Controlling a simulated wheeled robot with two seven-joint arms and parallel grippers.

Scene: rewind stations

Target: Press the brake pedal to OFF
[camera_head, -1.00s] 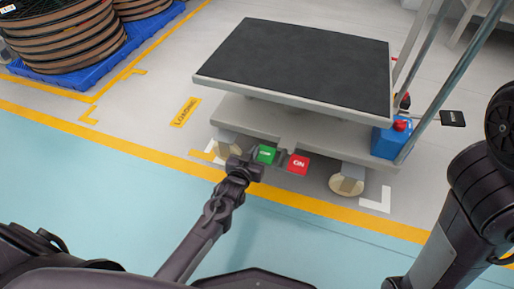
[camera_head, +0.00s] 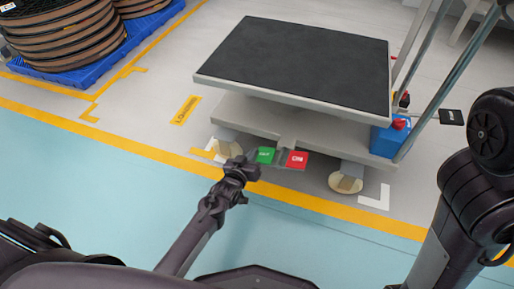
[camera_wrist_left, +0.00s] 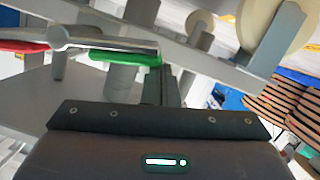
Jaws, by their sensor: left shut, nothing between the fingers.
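A lift cart (camera_head: 240,122) has two foot pads low at its near side. The green OFF pad (camera_head: 265,155) is on the left and the red ON pad (camera_head: 297,160) on the right. My left gripper (camera_head: 244,167) is shut and empty, at the near left edge of the green pad; I cannot tell whether it touches. In the left wrist view the green pad (camera_wrist_left: 128,58) is just beyond the dark gripper body, with part of the red pad (camera_wrist_left: 22,46) at the left edge. My right arm shows at the right, its gripper out of view.
The cart's casters (camera_head: 346,180) flank the pads. A blue box with a red button (camera_head: 388,141) is at the cart's right. Cable reels on a blue pallet (camera_head: 85,66) stand at the back left. The near floor is clear.

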